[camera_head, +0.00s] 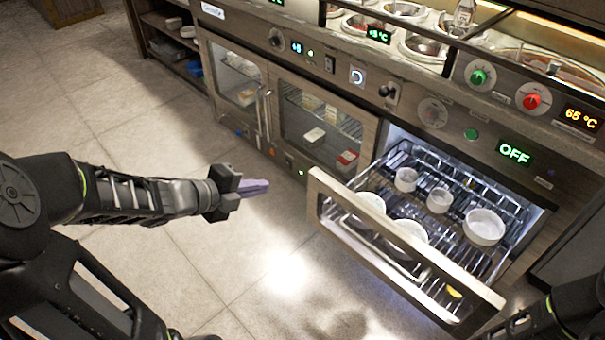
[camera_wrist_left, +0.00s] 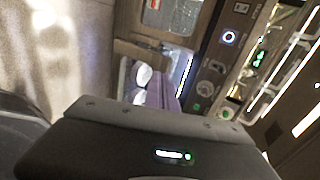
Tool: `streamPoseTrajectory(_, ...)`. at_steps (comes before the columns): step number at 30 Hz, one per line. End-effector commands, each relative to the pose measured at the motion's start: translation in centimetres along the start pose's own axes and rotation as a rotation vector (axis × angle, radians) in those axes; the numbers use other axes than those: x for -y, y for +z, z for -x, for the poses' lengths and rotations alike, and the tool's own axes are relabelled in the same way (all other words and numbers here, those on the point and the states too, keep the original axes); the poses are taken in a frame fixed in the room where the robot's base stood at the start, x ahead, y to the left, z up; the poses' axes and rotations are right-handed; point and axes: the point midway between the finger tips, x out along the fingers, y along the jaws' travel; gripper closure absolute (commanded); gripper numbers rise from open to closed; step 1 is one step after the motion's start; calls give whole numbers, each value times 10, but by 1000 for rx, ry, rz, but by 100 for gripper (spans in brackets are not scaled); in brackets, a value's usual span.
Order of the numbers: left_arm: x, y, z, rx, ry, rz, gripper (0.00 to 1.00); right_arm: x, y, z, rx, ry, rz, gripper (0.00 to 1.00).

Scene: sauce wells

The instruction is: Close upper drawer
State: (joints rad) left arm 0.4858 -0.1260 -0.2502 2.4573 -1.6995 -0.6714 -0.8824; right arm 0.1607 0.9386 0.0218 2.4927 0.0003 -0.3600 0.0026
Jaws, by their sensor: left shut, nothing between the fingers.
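The upper drawer (camera_head: 400,245) is pulled out of the counter front at the right of the head view. Its pale front panel with a long window faces the lower left. White bowls and cups, such as the large bowl (camera_head: 485,227), sit on its wire rack. My left gripper (camera_head: 254,187) is shut and empty, with purple fingers. It is in the air left of the drawer front, clearly apart from it. The purple fingers (camera_wrist_left: 167,90) also show in the left wrist view. My right arm enters at the lower right corner, but its gripper is out of view.
Left of the drawer, two glass-fronted cabinet doors (camera_head: 322,125) are closed. Above are knobs, a green OFF display (camera_head: 514,152) and sauce wells (camera_head: 425,47). The tiled floor (camera_head: 150,270) left of the drawer is clear.

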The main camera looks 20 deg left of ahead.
Motion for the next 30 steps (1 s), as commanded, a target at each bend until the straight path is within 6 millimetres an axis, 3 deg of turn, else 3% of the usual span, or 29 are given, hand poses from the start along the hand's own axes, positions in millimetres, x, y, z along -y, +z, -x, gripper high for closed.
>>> streamPoseTrajectory(11,0,0,-2,0,0,-9,100,0,0,-1,0,0,0,64)
streamPoseTrajectory(16,-2,0,-12,0,0,-8,100,-3,-1,-6,-3,1,-1,64)
streamPoseTrajectory(23,-4,-1,-49,-2,0,-9,100,-14,-6,-23,-15,7,-8,64)
streamPoseTrajectory(30,-5,-1,-98,-2,0,-9,100,-26,-12,-43,-30,14,-17,64)
